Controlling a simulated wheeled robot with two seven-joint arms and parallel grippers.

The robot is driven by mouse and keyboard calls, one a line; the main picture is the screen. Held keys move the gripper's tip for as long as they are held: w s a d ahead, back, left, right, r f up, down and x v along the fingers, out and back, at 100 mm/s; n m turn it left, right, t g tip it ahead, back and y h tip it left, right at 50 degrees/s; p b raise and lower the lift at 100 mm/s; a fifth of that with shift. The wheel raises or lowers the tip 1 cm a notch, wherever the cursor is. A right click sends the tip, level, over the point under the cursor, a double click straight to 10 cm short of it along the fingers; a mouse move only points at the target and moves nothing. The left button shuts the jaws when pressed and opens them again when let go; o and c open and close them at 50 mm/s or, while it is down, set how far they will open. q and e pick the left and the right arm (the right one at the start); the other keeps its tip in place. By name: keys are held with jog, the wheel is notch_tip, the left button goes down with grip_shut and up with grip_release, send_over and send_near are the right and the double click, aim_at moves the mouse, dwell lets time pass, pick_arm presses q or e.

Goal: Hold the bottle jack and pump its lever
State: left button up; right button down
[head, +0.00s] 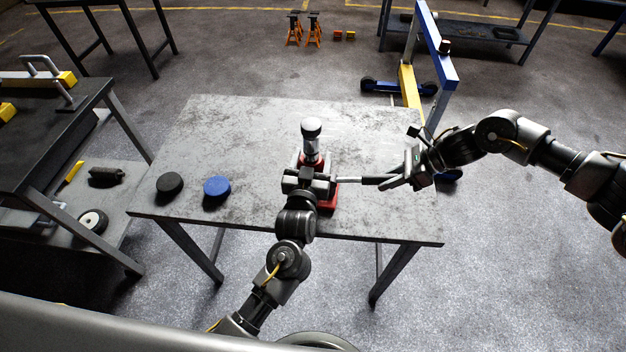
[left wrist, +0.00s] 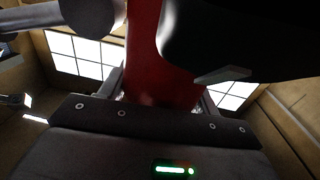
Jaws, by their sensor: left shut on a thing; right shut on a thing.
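The bottle jack (head: 311,140) stands upright on the grey table, with a red body and base and a light ram topped by a pale round cap. My left gripper (head: 308,178) is shut on the jack's body from the near side and hides part of it. In the left wrist view the red body (left wrist: 158,55) fills the space in front of the gripper. The lever (head: 368,180) sticks out to the right of the jack, roughly level. My right gripper (head: 396,178) is shut on the lever near its outer end, close to the table's right side.
The grey table (head: 250,125) also bears a black disc (head: 170,184) and a blue disc (head: 217,187) on its left. A blue and yellow hoist (head: 436,50) stands behind its right edge. A dark workbench (head: 40,130) stands at the left. The table's back left is clear.

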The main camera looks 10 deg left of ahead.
jog(key=r+h, duration=0.1)
jog(key=a+r+h, duration=0.1)
jog(key=r, duration=0.1)
jog(key=a+r+h, duration=0.1)
jog(key=h, duration=0.1)
jog(key=shift+a+r, duration=0.2)
jog(key=shift+r, duration=0.15)
jog(key=c, duration=1.2)
grip_release()
jog(key=shift+w, duration=0.1)
jog(key=shift+o, duration=0.2)
jog(key=v, duration=1.2)
jog(key=shift+w, duration=0.15)
